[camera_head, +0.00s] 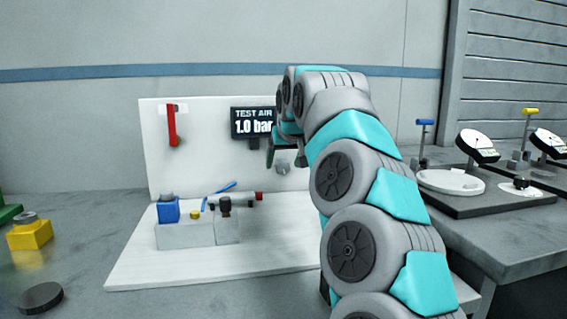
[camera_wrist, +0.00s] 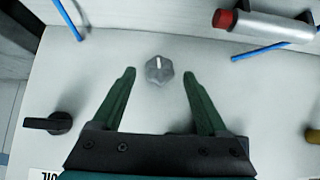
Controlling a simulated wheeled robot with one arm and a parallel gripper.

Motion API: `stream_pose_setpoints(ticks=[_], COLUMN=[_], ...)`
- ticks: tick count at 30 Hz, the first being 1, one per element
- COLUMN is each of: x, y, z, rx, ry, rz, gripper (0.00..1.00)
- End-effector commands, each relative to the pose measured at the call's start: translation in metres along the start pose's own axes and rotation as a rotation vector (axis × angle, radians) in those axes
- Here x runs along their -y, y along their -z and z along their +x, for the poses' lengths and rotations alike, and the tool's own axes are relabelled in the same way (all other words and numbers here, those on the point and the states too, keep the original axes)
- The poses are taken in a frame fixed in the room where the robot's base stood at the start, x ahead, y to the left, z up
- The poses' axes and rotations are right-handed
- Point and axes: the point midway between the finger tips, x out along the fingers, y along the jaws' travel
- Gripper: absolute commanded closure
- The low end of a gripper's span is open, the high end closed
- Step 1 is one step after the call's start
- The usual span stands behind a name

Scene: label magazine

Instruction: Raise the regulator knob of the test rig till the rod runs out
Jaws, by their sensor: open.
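The test rig is a white board (camera_head: 215,120) with a base plate; its display (camera_head: 253,122) reads "TEST AIR 1.0 bar". A grey faceted knob with a white mark (camera_wrist: 159,70) sits on the board, and it also shows in the head view (camera_head: 283,168). In the wrist view my gripper (camera_wrist: 159,74) is open, its green fingertips on either side of the knob with gaps at both sides. In the head view my gripper (camera_head: 285,156) is below the display, partly hidden by my arm. A grey cylinder with a red end (camera_head: 242,197) lies on the base; no extended rod is visible.
Blue tubes and a blue block (camera_head: 168,210) stand near the cylinder. Dial gauges (camera_head: 478,146) stand on the right bench.

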Motion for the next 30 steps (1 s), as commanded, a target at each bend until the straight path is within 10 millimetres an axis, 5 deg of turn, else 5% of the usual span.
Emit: stream_pose_setpoints(ticks=[12, 30], x=[-0.001, -0.001], y=[0.001, 0.001], z=[0.017, 0.017], rx=[-0.004, -0.003], ry=[0.0, 0.0], rz=[0.002, 0.002], gripper=[0.24, 0.91])
